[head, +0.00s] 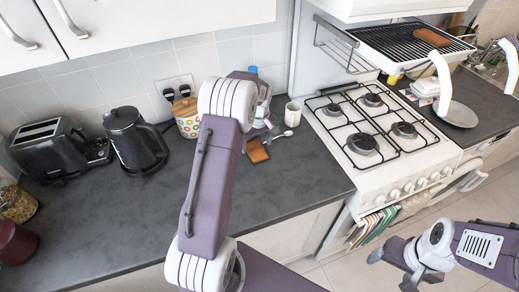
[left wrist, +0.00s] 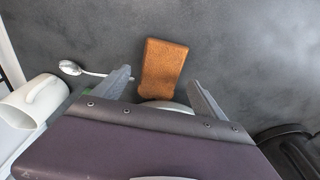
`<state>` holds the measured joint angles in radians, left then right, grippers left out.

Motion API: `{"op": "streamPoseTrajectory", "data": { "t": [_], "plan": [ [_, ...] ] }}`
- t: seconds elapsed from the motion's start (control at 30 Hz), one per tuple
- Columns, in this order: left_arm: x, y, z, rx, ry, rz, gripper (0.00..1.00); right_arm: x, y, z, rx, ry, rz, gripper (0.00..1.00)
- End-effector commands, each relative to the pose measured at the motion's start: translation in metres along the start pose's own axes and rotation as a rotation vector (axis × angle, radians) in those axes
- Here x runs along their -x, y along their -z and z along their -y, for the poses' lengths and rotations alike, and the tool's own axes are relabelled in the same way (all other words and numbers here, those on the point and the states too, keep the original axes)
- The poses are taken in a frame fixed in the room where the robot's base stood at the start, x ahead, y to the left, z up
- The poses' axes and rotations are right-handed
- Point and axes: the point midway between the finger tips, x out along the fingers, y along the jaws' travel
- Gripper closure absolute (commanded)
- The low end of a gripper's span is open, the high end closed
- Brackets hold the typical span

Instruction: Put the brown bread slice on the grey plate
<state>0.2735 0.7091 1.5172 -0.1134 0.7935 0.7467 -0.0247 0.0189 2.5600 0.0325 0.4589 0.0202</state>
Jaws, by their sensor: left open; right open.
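The brown bread slice (head: 257,151) lies flat on the dark counter, just beyond my left arm. It also shows in the left wrist view (left wrist: 163,62), where it lies between the two spread fingers of my left gripper (left wrist: 160,82). That gripper is open and empty, and its base hides the slice's near end. In the head view my left arm partly hides this gripper (head: 262,124). A grey plate (head: 458,115) lies on the right-hand counter, past the stove. My right gripper (head: 390,268) is open and empty, low in front of the stove.
A white mug (head: 292,113) and a spoon (head: 283,135) are close to the slice. A kettle (head: 135,142), a toaster (head: 58,148) and a patterned pot (head: 187,117) stand left. The gas stove (head: 380,130) separates the counters. A brown slab (head: 431,37) lies on the raised grill.

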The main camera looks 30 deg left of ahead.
Motion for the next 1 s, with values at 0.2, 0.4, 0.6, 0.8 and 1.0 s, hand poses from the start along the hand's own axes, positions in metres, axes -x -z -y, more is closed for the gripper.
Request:
{"op": "streamPoseTrajectory", "data": {
  "t": [0.2,0.4,0.6,0.8,1.0],
  "plan": [
    [-0.025,0.001,0.000,0.000,0.000,0.000,0.18,0.003,0.000,0.000,0.000,0.000,0.000,0.23],
    [-0.025,0.001,-0.001,0.001,-0.001,-0.001,0.24,0.003,0.000,0.000,0.000,0.000,0.000,0.23],
    [-0.025,0.000,-0.001,0.001,-0.001,-0.001,0.79,0.003,0.000,0.000,0.000,0.000,0.000,0.23],
    [-0.025,0.000,-0.001,0.001,-0.001,-0.001,0.89,0.003,0.000,0.000,0.000,0.000,0.000,0.23],
    [-0.021,0.002,0.001,0.000,-0.001,-0.001,0.89,0.007,0.001,0.000,0.000,0.000,0.000,0.23]
  ]
}}
